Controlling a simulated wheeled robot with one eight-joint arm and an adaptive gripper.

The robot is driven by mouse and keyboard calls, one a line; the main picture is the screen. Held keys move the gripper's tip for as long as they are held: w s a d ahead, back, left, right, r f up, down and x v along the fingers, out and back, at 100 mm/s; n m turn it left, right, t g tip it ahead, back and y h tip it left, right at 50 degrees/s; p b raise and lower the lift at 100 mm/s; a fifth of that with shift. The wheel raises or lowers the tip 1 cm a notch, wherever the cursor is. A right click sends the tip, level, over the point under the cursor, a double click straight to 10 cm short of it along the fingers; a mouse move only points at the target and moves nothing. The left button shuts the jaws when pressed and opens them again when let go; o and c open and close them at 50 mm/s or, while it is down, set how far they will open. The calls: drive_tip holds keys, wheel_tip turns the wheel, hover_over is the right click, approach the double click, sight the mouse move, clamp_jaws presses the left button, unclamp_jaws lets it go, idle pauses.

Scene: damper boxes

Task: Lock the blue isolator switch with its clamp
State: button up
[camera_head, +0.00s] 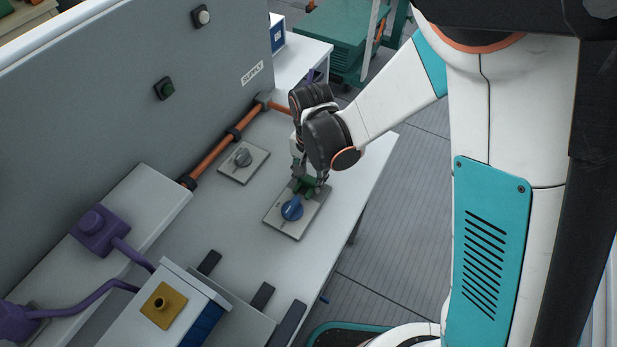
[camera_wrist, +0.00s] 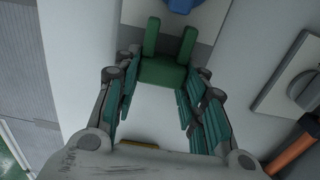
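The blue isolator switch (camera_head: 291,209) is a round knob with a raised handle on a grey plate (camera_head: 283,228). Only an edge of the knob (camera_wrist: 181,5) shows at the top of the wrist view. The green clamp (camera_head: 309,188) is a two-pronged fork at the far end of the same plate. In the wrist view the clamp (camera_wrist: 163,76) has its prongs pointing toward the knob and apart from it. My gripper (camera_head: 311,180) is low over the plate. In the wrist view its teal fingers (camera_wrist: 160,92) meet the clamp's base from both sides.
A second plate with a grey switch (camera_head: 242,157) lies to the left, beside an orange pipe (camera_head: 215,152) along the panel (camera_head: 130,110). A white box with a yellow fitting (camera_head: 162,305) and black blocks (camera_head: 262,296) stand nearer. Bare table surrounds the plate.

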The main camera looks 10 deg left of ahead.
drive_tip(key=o, duration=0.4)
drive_tip(key=shift+w+d, duration=0.1)
drive_tip(key=shift+w, duration=0.1)
wheel_tip(320, 180, up, 12)
idle(0.4)
idle(0.3)
